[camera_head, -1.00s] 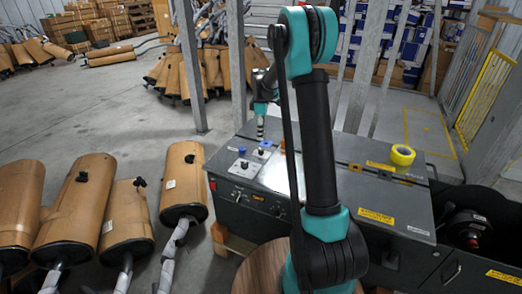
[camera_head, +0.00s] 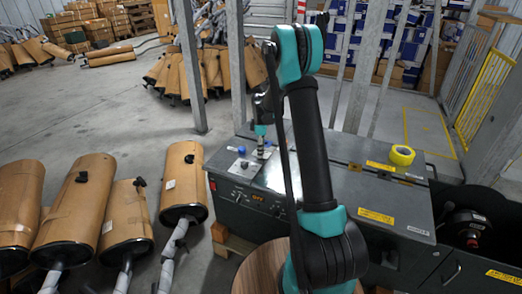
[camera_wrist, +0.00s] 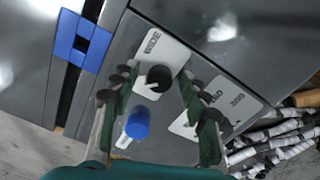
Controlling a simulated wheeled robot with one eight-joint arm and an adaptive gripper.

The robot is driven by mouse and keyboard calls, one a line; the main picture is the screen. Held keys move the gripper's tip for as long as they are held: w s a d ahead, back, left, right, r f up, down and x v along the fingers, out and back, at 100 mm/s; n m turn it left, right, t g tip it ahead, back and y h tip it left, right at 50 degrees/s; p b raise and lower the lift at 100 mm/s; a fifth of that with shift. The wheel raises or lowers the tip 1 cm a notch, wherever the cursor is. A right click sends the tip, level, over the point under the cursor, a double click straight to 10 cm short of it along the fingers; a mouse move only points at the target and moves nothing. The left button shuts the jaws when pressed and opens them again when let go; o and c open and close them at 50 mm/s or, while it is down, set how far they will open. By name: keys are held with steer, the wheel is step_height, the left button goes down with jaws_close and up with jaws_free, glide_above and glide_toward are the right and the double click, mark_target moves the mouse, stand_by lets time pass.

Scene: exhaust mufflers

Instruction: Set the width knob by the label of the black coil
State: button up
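A black round knob (camera_wrist: 159,78) sits on a white plate marked "WIDE" in the wrist view. A blue knob (camera_wrist: 138,124) is beside it. In the head view my gripper (camera_head: 262,142) is low over the machine's left end, near the blue knob (camera_head: 241,150). A black coil (camera_head: 467,229) sits at the right; its white label is too small to read.
The grey machine top (camera_head: 330,165) carries a yellow tape roll (camera_head: 402,155) to the right. Brown mufflers (camera_head: 128,215) stand on the left floor. Metal posts (camera_head: 236,70) rise behind the machine. A blue square frame (camera_wrist: 82,41) shows in the wrist view.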

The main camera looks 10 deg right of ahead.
jaws_close()
steer(key=m, duration=0.4)
steer(key=shift+m, duration=0.3)
steer(key=m, duration=0.4)
steer(key=shift+m, duration=0.3)
steer(key=m, duration=0.4)
steer(key=shift+m, duration=0.3)
steer(key=shift+a+m, duration=0.1)
steer(key=shift+m, duration=2)
